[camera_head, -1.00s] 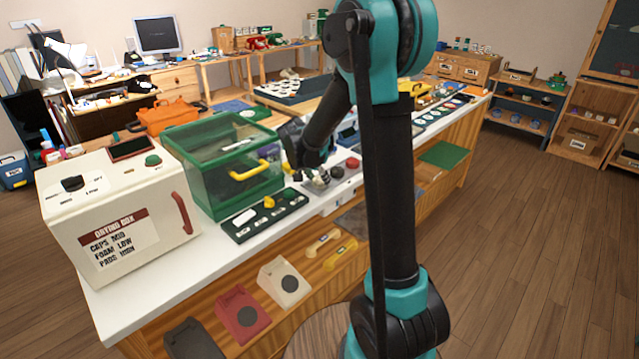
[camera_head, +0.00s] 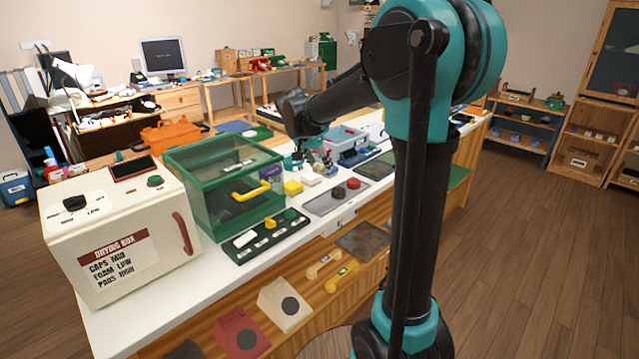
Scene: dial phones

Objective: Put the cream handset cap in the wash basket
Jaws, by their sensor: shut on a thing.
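My gripper (camera_head: 318,160) is above the back of the white counter, to the right of the green-framed clear box. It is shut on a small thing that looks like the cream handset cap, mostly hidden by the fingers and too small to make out. A pale grey-blue open bin (camera_head: 344,136), which may be the wash basket, stands just behind and to the right of my gripper. Its inside is mostly out of sight. A grey tray (camera_head: 322,205) in front holds a red cap (camera_head: 353,183) and a dark cap (camera_head: 338,193).
A green-framed clear box (camera_head: 222,180) with a yellow handle and a cream drying box (camera_head: 120,225) stand at left. A dark tray (camera_head: 266,236) holds small parts.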

